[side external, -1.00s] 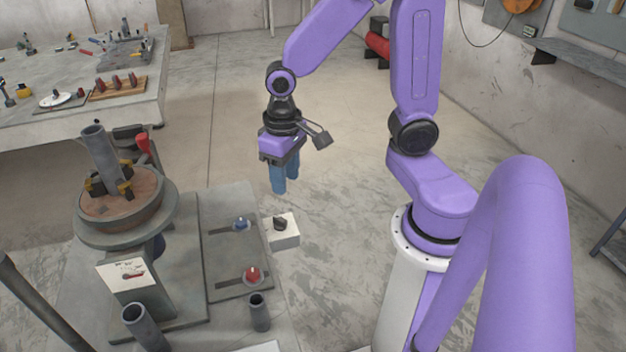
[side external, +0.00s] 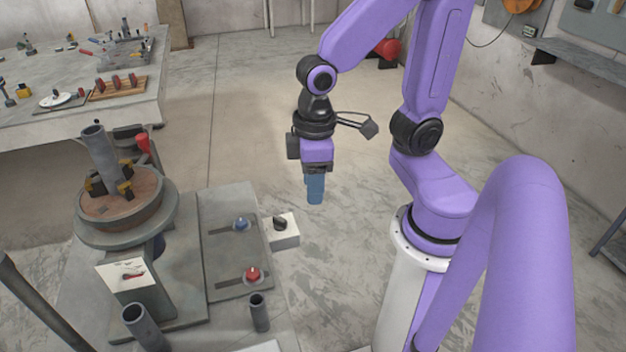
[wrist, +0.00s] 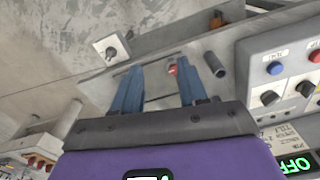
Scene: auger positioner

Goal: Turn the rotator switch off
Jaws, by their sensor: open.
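A black rotary knob (side external: 280,223) sits on a small white box (side external: 286,238) beside the grey slotted plate. What looks like the same knob (wrist: 111,52) and white box (wrist: 121,43) show at the upper left of the wrist view. No label marking the rotator switch is readable, so I cannot tell its setting. My gripper (side external: 315,199) hangs in the air, above and to the right of the knob in the side view, with its fingers pointing down. In the wrist view my gripper (wrist: 160,76) has its two blue fingers apart and nothing between them.
The slotted plate (side external: 231,262) carries a blue knob (side external: 241,224) and a red knob (side external: 252,275). A round turntable (side external: 92,229) with an upright tube stands left. A control panel (wrist: 285,82) with buttons, black knobs and an OFF display (wrist: 295,163) is at right in the wrist view.

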